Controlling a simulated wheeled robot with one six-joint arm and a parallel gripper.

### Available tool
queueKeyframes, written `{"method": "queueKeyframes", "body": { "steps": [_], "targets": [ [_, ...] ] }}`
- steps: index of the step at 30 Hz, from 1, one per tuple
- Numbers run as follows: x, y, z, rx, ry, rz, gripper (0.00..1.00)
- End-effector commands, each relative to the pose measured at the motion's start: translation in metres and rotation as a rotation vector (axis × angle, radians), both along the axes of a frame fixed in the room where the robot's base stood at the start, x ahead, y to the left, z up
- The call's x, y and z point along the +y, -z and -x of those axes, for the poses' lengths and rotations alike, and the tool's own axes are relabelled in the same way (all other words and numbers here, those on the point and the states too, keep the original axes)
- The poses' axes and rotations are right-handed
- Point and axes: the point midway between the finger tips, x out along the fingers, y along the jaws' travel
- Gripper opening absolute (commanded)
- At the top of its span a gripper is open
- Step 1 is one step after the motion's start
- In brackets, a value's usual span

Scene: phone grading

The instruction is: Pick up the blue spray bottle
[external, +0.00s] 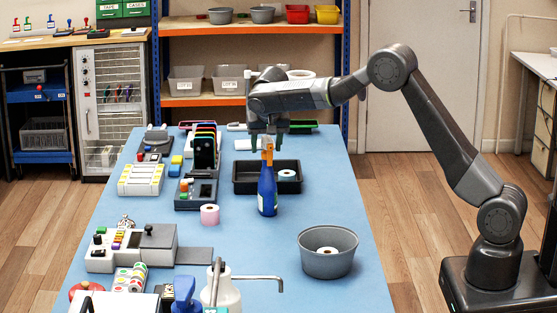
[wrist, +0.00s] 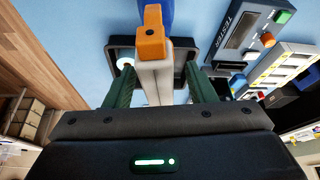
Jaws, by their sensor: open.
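The blue spray bottle (external: 267,192) stands upright on the blue table, with an orange spray head on top. In the wrist view its orange head (wrist: 152,42) is near the middle, with a little of the blue body at the top edge. My gripper (external: 268,147) is at the head's height, its fingers pointing down. In the wrist view the green fingers of my gripper (wrist: 160,76) are apart, with a pale grey piece between them. I cannot tell whether that piece belongs to the bottle or whether the fingers touch it.
A black tray (external: 244,188) with a white roll lies just behind the bottle. A grey bowl (external: 327,264) with a roll stands at front right. A pink roll (external: 209,215) and several testers crowd the left. A white pump bottle (external: 222,290) is at the front. The table's right side is mostly clear.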

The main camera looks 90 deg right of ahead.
Motion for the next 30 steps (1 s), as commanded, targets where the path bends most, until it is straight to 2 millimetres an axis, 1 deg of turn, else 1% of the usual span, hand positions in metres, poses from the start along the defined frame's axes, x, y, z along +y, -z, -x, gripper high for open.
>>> {"method": "queueKeyframes", "body": {
  "steps": [3,8,11,15,16,30],
  "targets": [
    [-0.0019,0.0048,-0.0001,0.001,0.000,0.000,0.50],
    [-0.0016,0.0047,-0.0002,0.000,0.000,0.000,0.50],
    [-0.0015,0.0046,-0.0002,0.000,0.000,0.000,0.33],
    [-0.0015,0.0045,-0.0003,0.000,0.000,0.000,0.05],
    [-0.0014,0.0044,-0.0003,0.000,0.000,0.000,0.00],
    [-0.0009,0.0056,-0.0003,0.001,0.000,-0.002,0.00]
  ]
}}
